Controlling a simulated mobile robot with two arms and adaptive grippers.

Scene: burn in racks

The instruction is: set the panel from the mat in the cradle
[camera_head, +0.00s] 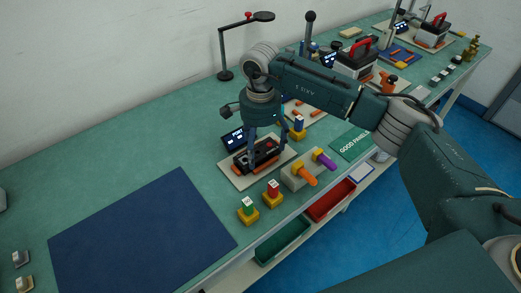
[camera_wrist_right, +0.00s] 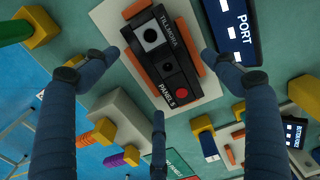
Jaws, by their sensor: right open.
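The black panel (camera_head: 262,157), with a white-rimmed knob, a red button and white lettering, lies between the orange-red holders of the cradle (camera_head: 263,170) on a pale base plate. The panel also shows in the right wrist view (camera_wrist_right: 162,52), with cradle holders (camera_wrist_right: 188,43) along its sides. I cannot tell whether it is fully seated. My right gripper (camera_head: 266,142) is above the panel, its fingers open and spread around it; in the right wrist view the fingertips (camera_wrist_right: 160,72) appear apart from it. The dark blue mat (camera_head: 140,236) is bare. My left gripper is out of view.
A dark PORT display (camera_head: 233,136) stands just behind the cradle. A green GOOD PANELS mat (camera_head: 351,144) lies right.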

